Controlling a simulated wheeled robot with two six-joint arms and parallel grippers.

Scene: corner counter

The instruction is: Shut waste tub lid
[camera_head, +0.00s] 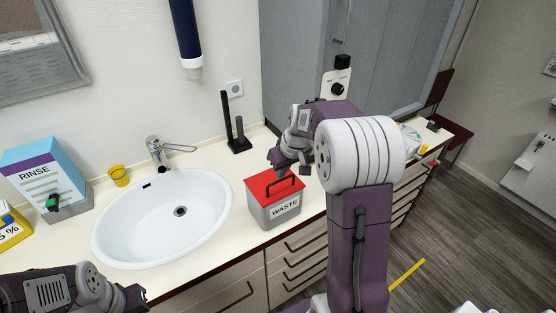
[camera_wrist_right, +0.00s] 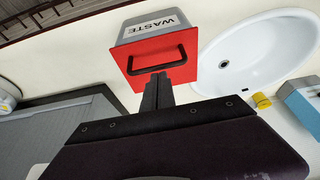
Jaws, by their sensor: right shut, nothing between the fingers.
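The grey waste tub (camera_head: 278,212), labelled WASTE, stands on the counter right of the sink. Its red lid (camera_head: 262,188) with a black handle lies over the top and looks down; I cannot tell if it is fully seated. The right wrist view also shows the tub (camera_wrist_right: 158,27) and the lid (camera_wrist_right: 135,75). My right gripper (camera_head: 279,168) is shut and empty, just above the lid's far side. In the wrist view its fingertips (camera_wrist_right: 158,80) overlap the lid beside the handle; contact is unclear. My left gripper (camera_head: 136,297) is at the lower left, its jaws unclear.
The white sink (camera_head: 112,230) with a faucet (camera_head: 158,152) is left of the tub. A yellow cup (camera_head: 119,176) and a blue RINSE box (camera_head: 45,165) stand farther left. A black stand (camera_head: 238,143) is behind the tub. Drawers (camera_head: 300,262) are below the counter edge.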

